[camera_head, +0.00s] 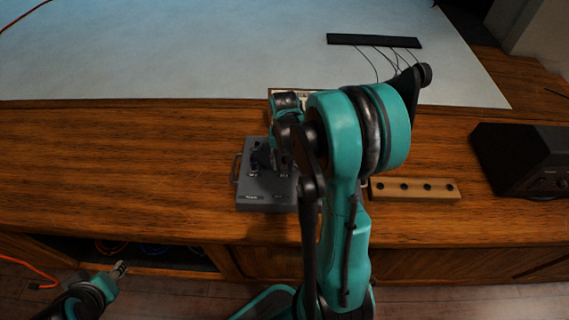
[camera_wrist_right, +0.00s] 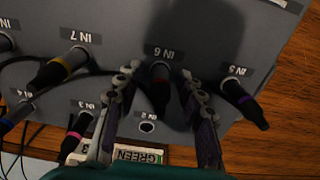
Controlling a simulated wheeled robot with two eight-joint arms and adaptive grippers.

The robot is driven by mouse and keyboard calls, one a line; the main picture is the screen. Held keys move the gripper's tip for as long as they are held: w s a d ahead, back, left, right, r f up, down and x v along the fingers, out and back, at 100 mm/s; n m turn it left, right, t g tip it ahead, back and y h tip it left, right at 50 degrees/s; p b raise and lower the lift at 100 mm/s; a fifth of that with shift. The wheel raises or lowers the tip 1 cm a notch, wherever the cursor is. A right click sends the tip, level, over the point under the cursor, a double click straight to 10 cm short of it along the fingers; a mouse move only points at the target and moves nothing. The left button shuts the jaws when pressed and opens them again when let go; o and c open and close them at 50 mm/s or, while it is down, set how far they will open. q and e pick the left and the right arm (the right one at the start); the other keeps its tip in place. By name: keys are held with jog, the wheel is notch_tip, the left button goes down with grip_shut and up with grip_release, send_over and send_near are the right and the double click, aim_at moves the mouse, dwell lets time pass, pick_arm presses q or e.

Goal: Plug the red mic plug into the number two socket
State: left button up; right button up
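The grey socket box (camera_head: 265,190) sits on the desk, partly hidden by my right arm. In the right wrist view, a black plug with a dark red band (camera_wrist_right: 159,86) sits at the socket labelled IN 6. My right gripper (camera_wrist_right: 158,73) has its two fingers apart, one on each side of this plug, with gaps visible. In the head view, its tips are hidden by the arm.
Other banded plugs are yellow at IN 7 (camera_wrist_right: 64,65), purple at IN 5 (camera_wrist_right: 242,101) and pink at IN 3 (camera_wrist_right: 77,130). A wooden block with holes (camera_head: 415,197) and a black box (camera_head: 520,160) stand right. Desk left of the socket box is clear.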

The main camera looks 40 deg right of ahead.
dwell(0.5)
grip_shut()
jog(key=shift+r, duration=0.15)
jog(key=shift+r+p, duration=2.2)
jog(key=shift+r, duration=0.65)
